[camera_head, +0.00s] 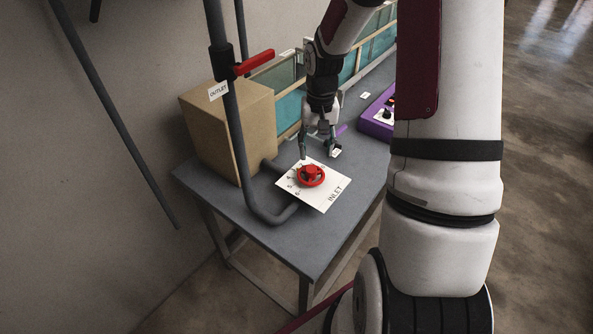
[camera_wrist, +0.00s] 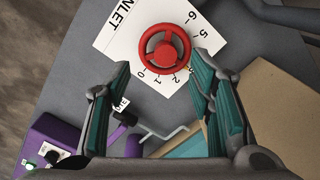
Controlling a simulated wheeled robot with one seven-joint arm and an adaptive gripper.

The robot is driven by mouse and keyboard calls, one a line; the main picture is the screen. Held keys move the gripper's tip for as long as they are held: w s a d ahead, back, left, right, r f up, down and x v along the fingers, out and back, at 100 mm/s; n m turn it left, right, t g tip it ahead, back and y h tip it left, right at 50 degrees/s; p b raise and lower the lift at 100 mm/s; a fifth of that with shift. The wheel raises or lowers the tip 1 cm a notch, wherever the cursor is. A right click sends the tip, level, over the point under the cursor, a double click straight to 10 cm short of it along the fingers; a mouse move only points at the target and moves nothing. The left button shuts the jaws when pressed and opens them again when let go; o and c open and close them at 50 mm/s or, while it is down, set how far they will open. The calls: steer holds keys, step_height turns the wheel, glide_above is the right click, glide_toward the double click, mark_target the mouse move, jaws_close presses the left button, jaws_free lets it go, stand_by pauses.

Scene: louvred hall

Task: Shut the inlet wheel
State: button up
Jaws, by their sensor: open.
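The red inlet wheel (camera_head: 311,175) sits on a white plate (camera_head: 325,196) marked INLET, on the grey table. In the wrist view the wheel (camera_wrist: 165,50) shows three spokes, with numbers from 0 to 6 printed around part of it. My gripper (camera_head: 319,154) is just behind the wheel in the head view, pointing down. In the wrist view my gripper (camera_wrist: 161,75) is open, its two teal-padded fingers apart, with the wheel beyond and between their tips. The fingers do not appear to touch the wheel.
A grey pipe with a red lever (camera_head: 254,63) and an OUTLET tag (camera_head: 218,91) rises left of the wheel. A tan box (camera_head: 228,130) stands behind it. A purple box (camera_head: 378,117) with knobs and a teal-panelled tank (camera_head: 289,110) are farther back. The table's front corner (camera_head: 309,256) is clear.

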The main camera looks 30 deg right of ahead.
mark_target(312, 170)
steer(key=shift+w+a+f+n, duration=0.15)
steer(key=shift+w+n, duration=0.45)
steer(key=shift+w, duration=0.15)
step_height(312, 170, down, 8)
steer(key=b, duration=0.4)
steer(key=shift+b, duration=0.3)
steer(key=shift+s, duration=0.1)
steer(key=shift+s+f+b, duration=0.1)
steer(key=shift+f+b, duration=0.25)
steer(key=shift+f, duration=0.6)
steer(key=o, duration=0.4)
steer(key=shift+c, duration=0.2)
steer(key=shift+s, duration=0.1)
jaws_close()
